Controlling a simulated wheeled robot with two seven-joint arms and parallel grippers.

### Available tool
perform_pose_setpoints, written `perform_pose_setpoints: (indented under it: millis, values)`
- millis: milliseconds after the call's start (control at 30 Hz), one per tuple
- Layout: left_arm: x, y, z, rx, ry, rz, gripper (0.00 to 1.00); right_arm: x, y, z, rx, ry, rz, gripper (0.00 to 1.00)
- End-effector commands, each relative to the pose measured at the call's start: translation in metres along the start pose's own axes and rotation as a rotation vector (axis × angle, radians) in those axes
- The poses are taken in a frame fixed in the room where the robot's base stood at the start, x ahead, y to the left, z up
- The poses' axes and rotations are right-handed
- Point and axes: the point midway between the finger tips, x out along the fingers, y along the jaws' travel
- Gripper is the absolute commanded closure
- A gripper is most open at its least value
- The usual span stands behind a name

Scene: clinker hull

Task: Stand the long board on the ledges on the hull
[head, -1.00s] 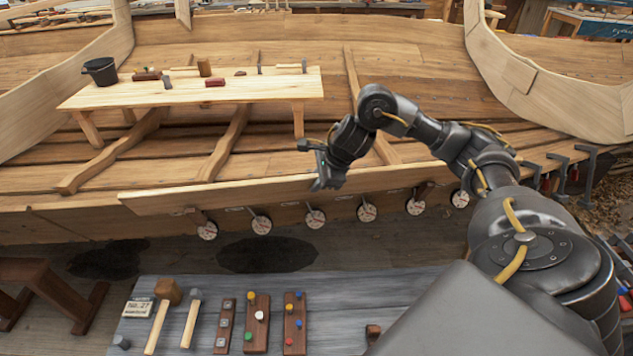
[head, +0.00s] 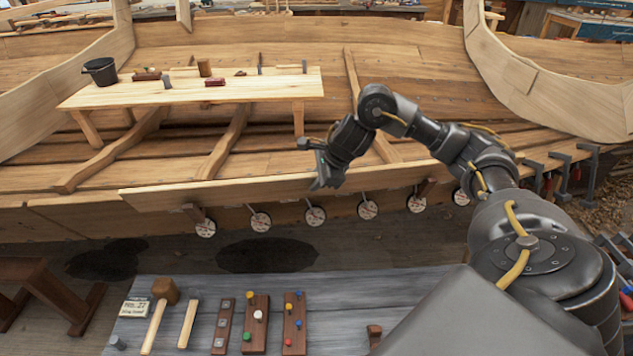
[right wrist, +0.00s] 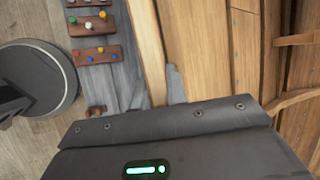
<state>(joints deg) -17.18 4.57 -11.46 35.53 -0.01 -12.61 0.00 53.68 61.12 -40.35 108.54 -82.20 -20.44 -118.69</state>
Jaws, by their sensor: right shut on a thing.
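The long board (head: 230,190) is a pale plank that runs across the near side of the hull (head: 80,222), on edge and nearly level. My right gripper (head: 323,182) is shut on its upper edge near the middle. In the right wrist view the board is a pale strip (right wrist: 147,45), with a grey fingertip (right wrist: 175,85) beside it. Small brown wooden ledges show at the board's lower edge, one near the left (head: 196,213) and one further right (head: 427,187). I cannot tell whether the board touches them. My left gripper is out of view.
Several round white-faced discs (head: 315,215) hang along the hull below the board. A grey bench (head: 240,285) with mallets and peg blocks stands in front. A pale plank table (head: 240,92) stands inside the hull. Black clamps (head: 560,165) grip the hull at right.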

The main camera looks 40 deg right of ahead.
Motion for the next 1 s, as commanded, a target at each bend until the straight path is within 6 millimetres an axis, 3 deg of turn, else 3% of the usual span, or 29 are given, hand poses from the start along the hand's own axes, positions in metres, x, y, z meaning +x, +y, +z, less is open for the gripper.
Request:
perform_pose_setpoints:
  millis: [333,367,533,1000]
  values:
    - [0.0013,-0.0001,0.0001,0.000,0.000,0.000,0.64,0.0049,0.0048,-0.0031,0.000,0.008,0.013,1.00]
    - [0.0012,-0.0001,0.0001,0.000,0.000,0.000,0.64,0.0050,0.0049,-0.0032,0.000,0.009,0.013,0.83]
    - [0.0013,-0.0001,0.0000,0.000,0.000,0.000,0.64,0.0054,0.0051,-0.0038,0.000,0.010,0.013,0.61]
    - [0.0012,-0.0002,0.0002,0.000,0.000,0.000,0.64,0.0023,0.0026,-0.0045,0.003,0.012,0.005,0.60]
